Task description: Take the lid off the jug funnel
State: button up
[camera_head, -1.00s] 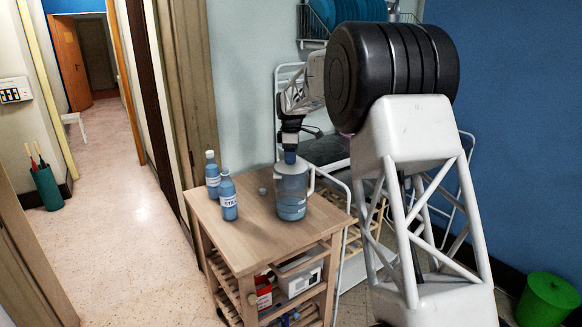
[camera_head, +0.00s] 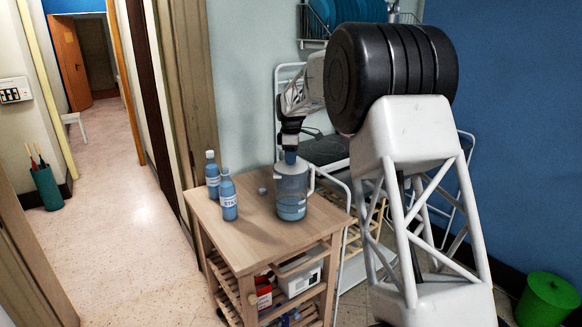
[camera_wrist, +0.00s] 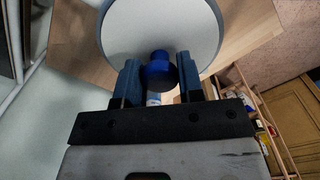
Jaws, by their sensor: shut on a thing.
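The lid looks seated on the jug's rim. My gripper (camera_wrist: 159,80) is over the jug with its two fingers on either side of the knob, shut on it. In the head view my gripper (camera_head: 290,157) comes down from above onto the jug's top, hiding part of the lid.
Two blue bottles (camera_head: 229,198) (camera_head: 212,174) stand left of the jug on the wooden trolley (camera_head: 250,235). A small grey round piece (camera_head: 262,190) lies between. A white-framed rack (camera_head: 345,215) stands close behind and right. The trolley's front left top is clear.

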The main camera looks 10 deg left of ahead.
jog(key=shift+r, duration=0.1)
jog(key=shift+r, duration=1.5)
jog(key=shift+s+r, duration=0.15)
jog(key=shift+r, duration=0.05)
jog(key=s+d, duration=0.2)
jog(key=s, duration=0.3)
jog(key=s+d+r, duration=0.1)
jog(key=s, duration=0.3)
jog(key=s+d, duration=0.2)
jog(key=s, duration=0.3)
jog(key=shift+s+d+r, duration=0.2)
jog(key=shift+s+d, duration=0.1)
jog(key=shift+d, duration=0.05)
jog(key=shift+m, duration=0.6)
jog(key=s+a+f, duration=0.2)
jog(key=s+f, duration=0.4)
jog(key=s+a+f, duration=0.2)
jog(key=s+f, duration=0.4)
jog(key=f, duration=0.1)
jog(key=s+a+f, duration=0.2)
jog(key=s+f, duration=0.4)
jog(key=shift+a+f, duration=0.2)
jog(key=shift+f, duration=0.2)
